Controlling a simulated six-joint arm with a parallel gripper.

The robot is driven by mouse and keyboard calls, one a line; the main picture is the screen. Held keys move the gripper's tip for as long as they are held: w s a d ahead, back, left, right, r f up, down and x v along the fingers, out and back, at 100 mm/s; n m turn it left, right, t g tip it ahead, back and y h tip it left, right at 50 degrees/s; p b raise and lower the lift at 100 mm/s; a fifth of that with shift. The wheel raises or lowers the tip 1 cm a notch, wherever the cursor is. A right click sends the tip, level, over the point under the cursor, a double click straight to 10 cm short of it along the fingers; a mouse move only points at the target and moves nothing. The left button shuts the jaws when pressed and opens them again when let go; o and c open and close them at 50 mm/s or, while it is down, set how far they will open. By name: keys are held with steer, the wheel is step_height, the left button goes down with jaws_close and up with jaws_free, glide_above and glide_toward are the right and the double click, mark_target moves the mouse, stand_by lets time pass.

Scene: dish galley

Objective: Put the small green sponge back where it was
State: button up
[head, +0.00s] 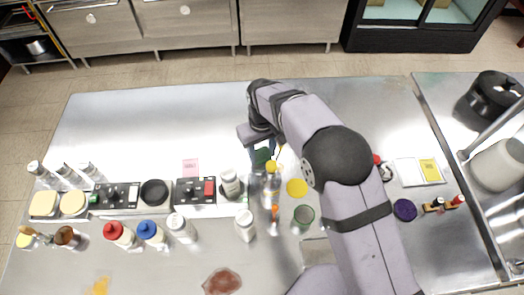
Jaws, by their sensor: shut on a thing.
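My gripper (264,146) points down over the middle of the steel table, behind a group of bottles. It is shut on a small dark green piece, which looks like the green sponge (262,156). The wrist and a yellow-capped bottle (271,167) partly hide the fingers and the sponge. I cannot tell whether the sponge touches the table.
White-capped bottles (230,184) stand close to the gripper's left front. A yellow disc (297,187) and a green-rimmed cup (303,216) are to its right front. A pink card (190,168) lies left. The steel table (150,120) is clear at back left.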

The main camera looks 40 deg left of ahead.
mark_target(262, 155)
steer(key=shift+f, duration=0.35)
steer(key=shift+f, duration=0.1)
steer(key=shift+f, duration=0.1)
steer(key=o, duration=0.9)
steer(key=shift+r+b, duration=1.9)
steer(key=shift+r, duration=4.35)
